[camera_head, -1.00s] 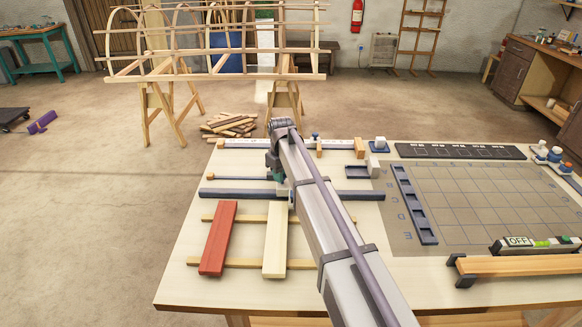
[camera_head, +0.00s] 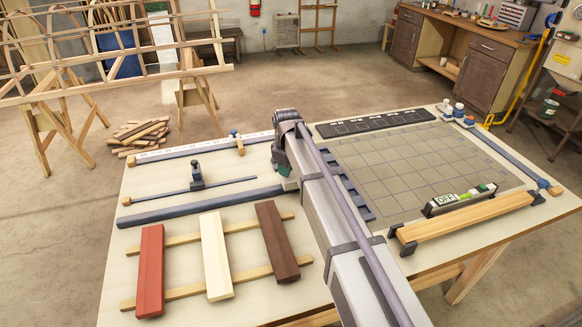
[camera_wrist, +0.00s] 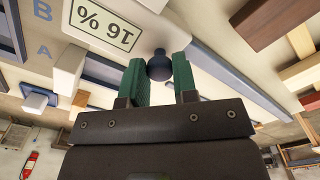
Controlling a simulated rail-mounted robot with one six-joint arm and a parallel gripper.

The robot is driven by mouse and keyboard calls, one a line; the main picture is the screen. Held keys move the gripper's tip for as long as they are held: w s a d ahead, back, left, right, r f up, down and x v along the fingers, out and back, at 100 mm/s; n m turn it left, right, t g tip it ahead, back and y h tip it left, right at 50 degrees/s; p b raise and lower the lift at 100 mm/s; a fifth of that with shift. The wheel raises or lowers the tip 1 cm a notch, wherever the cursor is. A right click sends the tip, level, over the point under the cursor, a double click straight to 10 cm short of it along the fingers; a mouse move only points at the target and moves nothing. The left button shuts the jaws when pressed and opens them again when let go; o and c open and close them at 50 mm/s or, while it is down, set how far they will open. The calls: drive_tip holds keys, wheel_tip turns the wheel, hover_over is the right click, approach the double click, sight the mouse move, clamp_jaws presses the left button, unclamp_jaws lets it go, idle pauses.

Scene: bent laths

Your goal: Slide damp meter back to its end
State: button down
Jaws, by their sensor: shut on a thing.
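A round dark knob (camera_wrist: 158,66) stands beside the display, between the green fingers of my gripper (camera_wrist: 160,78). My gripper is shut on this knob. In the head view my gripper (camera_head: 284,164) is over the right end of the long dark blue rail (camera_head: 200,205). My arm hides most of the meter there, and a small pale block (camera_head: 290,184) shows at the rail end.
Red, cream and dark brown laths (camera_head: 278,240) lie on two wooden strips at the front left. A thin rod with a dark knobbed slider (camera_head: 197,177) lies behind the rail. A gridded mat (camera_head: 420,165) and a level reading "OFF" (camera_head: 460,200) are on the right.

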drive_tip(key=shift+d, duration=0.15)
drive_tip(key=c, duration=0.9)
unclamp_jaws()
drive_tip(key=shift+d, duration=0.1)
drive_tip(key=shift+r, duration=0.1)
wheel_tip(320, 180, up, 11)
drive_tip(key=p, duration=1.1)
drive_tip(key=shift+f, duration=0.2)
